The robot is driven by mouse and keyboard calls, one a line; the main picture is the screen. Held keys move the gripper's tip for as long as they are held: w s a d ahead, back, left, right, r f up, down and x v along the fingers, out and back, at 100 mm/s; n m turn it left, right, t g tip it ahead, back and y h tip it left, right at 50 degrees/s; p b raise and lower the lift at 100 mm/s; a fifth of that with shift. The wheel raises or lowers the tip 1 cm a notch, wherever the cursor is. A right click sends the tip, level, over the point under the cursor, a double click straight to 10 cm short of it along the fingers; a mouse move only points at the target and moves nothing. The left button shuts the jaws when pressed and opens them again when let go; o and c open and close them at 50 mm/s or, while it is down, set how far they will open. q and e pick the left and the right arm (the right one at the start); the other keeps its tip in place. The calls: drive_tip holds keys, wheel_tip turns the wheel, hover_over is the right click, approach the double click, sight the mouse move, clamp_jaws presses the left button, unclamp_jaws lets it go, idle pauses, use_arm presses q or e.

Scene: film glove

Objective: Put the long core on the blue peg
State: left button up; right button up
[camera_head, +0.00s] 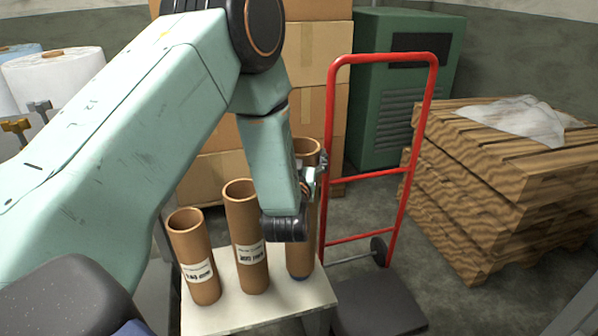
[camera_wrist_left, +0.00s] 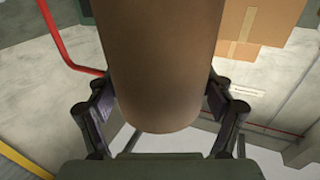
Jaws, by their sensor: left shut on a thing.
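The long core (camera_head: 303,255) is a brown cardboard tube at the right of a row of three, partly behind my left forearm. My left gripper (camera_head: 312,180) is shut on it, with a finger at each side in the left wrist view, where the core (camera_wrist_left: 165,60) fills the upper middle. It looks roughly upright. A little dark blue shows at its foot in the head view; I cannot tell whether this is the blue peg. I cannot tell whether the core touches the stand. My right gripper is not in view.
A middle core (camera_head: 246,235) and a short core (camera_head: 192,258) stand labelled on the pale stand (camera_head: 235,315). A red hand truck (camera_head: 405,175) is close behind at the right. Stacked boxes (camera_head: 318,105) and wooden pallets (camera_head: 490,190) stand further back.

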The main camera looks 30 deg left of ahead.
use_arm(q)
wheel_tip(320, 180, down, 3)
drive_tip(key=shift+a+r+b, duration=0.1)
drive_tip(key=shift+b, duration=0.3)
drive_tip(key=o, duration=1.3)
drive_tip(key=shift+f, duration=0.2)
drive_tip(key=o, duration=0.4)
drive_tip(key=shift+w, duration=0.1)
